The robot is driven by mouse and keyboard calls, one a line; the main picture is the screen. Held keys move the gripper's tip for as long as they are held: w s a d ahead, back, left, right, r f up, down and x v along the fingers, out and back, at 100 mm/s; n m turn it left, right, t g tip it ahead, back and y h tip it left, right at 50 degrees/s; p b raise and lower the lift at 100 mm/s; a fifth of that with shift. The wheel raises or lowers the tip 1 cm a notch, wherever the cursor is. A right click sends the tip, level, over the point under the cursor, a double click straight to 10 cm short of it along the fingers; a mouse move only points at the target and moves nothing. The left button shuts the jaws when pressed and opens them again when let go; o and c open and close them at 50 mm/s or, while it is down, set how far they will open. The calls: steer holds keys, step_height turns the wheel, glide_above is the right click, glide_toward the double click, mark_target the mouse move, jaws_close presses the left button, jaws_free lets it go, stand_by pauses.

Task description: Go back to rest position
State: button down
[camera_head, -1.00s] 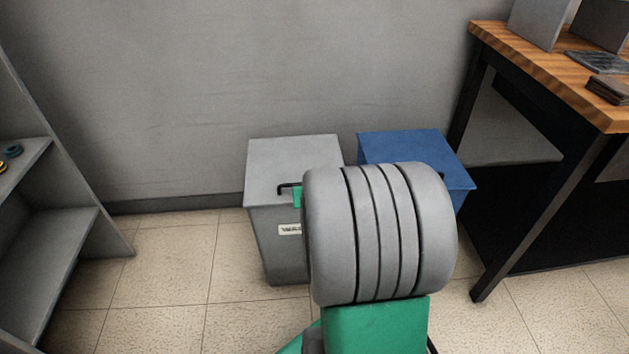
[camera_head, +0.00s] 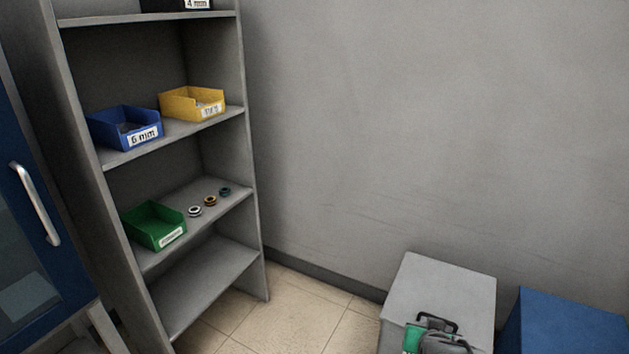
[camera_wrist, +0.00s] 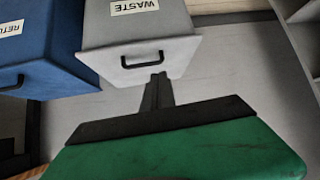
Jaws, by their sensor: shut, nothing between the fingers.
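My gripper (camera_wrist: 158,92) shows in the wrist view as a green body with a dark bar and narrow black fingers shut together, with nothing between them. The fingers point at the grey bin labelled WASTE (camera_wrist: 178,48) and overlap the area just below its black handle in the picture. I cannot tell whether they touch it. In the head view, only a green and grey part of my arm shows at the bottom edge, in front of the grey bin (camera_head: 442,287). The fingertips cannot be made out there.
A blue bin (camera_head: 565,325) stands right of the grey one. A grey shelf unit (camera_head: 257,200) at left holds a blue box (camera_head: 125,128), a yellow box (camera_head: 192,104), a green box (camera_head: 153,226) and small rings (camera_head: 210,201). Floor (camera_head: 300,300) between shelf and bins is clear.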

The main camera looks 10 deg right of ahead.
steer(key=s+a+r+n+g+y+p, duration=0.1)
steer(key=a+r+p, duration=0.4)
steer(key=r, duration=0.6)
steer(key=s+a+r+n+g+y+p, duration=0.1)
steer(key=s+a+r+p, duration=0.3)
steer(key=r+p, duration=0.5)
steer(key=s+a+r+n+g+y+p, duration=0.2)
steer(key=a+r+p, duration=0.5)
steer(key=r, duration=0.5)
steer(key=shift+s+r+n+g, duration=0.25)
steer(key=shift+r+n+g, duration=0.15)
steer(key=shift+n+g, duration=0.3)
